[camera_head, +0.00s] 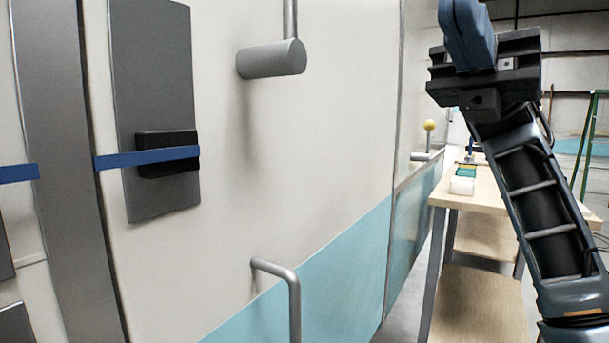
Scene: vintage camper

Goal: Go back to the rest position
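My gripper (468,32) is at the upper right, at the end of my raised arm. The arm rises from the lower right corner. A blue finger part shows above the black gripper body, cut by the top edge of the picture. I cannot tell whether the fingers are apart or together. Nothing held shows in view. The gripper is apart from the camper wall (340,150) in the picture.
A grey cylinder handle (272,59) and a bent grey rail (292,300) stick out from the wall. A dark panel with a blue strap (146,158) is at left. A wooden workbench (480,192) with small items stands behind my arm. A green ladder (588,140) is at far right.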

